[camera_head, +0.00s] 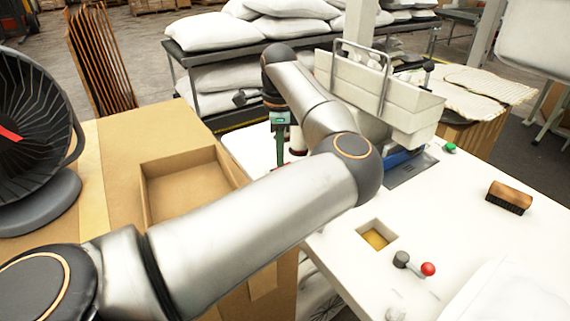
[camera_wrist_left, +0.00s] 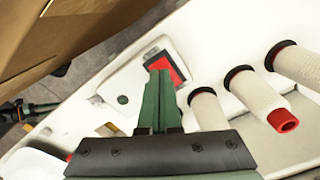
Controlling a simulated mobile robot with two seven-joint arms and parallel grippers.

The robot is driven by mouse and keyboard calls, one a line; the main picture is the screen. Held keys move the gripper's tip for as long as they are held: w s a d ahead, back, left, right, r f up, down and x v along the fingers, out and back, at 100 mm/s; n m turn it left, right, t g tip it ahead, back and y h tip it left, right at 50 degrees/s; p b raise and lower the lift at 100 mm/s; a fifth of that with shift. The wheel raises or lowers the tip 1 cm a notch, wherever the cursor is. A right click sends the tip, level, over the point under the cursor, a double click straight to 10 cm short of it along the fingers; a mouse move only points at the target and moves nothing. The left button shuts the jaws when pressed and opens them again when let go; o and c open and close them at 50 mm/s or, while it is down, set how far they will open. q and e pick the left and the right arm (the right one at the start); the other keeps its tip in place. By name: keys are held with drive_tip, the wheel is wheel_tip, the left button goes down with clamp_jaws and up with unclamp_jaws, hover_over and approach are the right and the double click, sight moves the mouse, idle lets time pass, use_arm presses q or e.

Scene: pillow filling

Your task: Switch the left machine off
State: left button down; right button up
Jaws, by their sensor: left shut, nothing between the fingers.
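The machine (camera_head: 345,80) is cream-coloured and stands on a white table (camera_head: 480,235), partly hidden behind my left arm. My left gripper (camera_head: 281,150) reaches down past the machine's left side in the head view, its tips hard to see. In the left wrist view the green fingers of my left gripper (camera_wrist_left: 159,78) are shut with nothing between them. Their tips are at a red switch (camera_wrist_left: 172,70) on a white plate and cover part of it; I cannot tell whether they touch. A small dark green round part (camera_wrist_left: 122,99) sits on the plate. My right gripper is out of view.
A cardboard box (camera_head: 190,185) and a black fan (camera_head: 35,135) are at the left. A brush (camera_head: 509,197) and a red-knobbed lever (camera_head: 428,269) are on the right part of the table.

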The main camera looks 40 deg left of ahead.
use_arm(q)
drive_tip(key=shift+r+p, duration=1.45)
drive_tip(key=shift+r, duration=1.25)
